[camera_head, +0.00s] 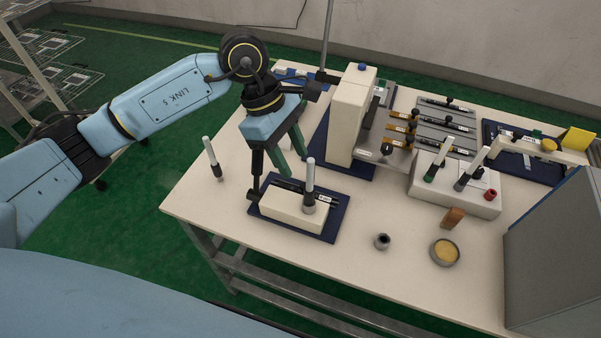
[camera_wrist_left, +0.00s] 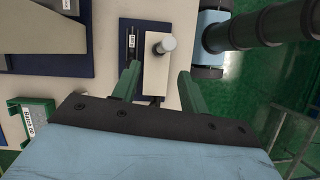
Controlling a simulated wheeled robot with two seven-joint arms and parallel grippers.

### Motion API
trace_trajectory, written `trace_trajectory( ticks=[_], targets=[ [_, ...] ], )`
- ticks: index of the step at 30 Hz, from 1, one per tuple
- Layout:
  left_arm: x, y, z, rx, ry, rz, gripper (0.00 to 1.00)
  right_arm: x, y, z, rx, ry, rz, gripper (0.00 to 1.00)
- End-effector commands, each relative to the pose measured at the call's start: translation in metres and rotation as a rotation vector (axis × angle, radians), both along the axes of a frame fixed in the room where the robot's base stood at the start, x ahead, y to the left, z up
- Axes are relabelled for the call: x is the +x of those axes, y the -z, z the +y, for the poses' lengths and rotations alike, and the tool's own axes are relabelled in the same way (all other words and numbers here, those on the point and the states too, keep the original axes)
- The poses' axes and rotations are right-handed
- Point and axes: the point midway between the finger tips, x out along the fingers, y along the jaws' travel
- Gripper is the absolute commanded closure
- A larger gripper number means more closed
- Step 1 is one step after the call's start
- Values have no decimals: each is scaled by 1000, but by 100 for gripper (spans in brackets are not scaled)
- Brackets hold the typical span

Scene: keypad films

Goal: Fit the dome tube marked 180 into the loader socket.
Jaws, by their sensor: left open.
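My left gripper (camera_head: 293,164) is open and empty, its green fingers pointing down above the back of a blue mat (camera_head: 331,234). In the left wrist view its fingertips (camera_wrist_left: 157,80) are apart. A white block (camera_head: 285,211) sits on this mat, with a white-topped tube (camera_head: 309,176) upright at its right end. The label is too small to read, so I cannot tell which tube is marked 180. The loader socket is not clearly identifiable. My right gripper is not in view.
Another white-topped tube (camera_head: 213,160) stands at the table's left edge. A tall cream device (camera_head: 347,125) stands behind the mat. A white box (camera_head: 450,197) holds two upright tubes. A small dark ring (camera_head: 382,241) and round dish (camera_head: 445,252) lie in front. A grey cabinet (camera_head: 555,255) blocks the right.

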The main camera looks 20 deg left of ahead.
Motion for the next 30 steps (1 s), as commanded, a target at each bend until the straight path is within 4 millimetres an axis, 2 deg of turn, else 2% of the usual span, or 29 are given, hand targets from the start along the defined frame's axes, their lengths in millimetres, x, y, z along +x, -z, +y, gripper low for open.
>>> trace_trajectory(
  ticks=[3,10,27,30],
  targets=[
    [3,-23,10,1,-2,-4,56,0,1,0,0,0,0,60],
    [4,-48,20,1,0,-1,56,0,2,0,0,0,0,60],
    [3,-51,21,-1,0,0,56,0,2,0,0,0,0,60],
    [1,-50,12,-41,-2,7,56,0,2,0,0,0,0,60]
  ],
)
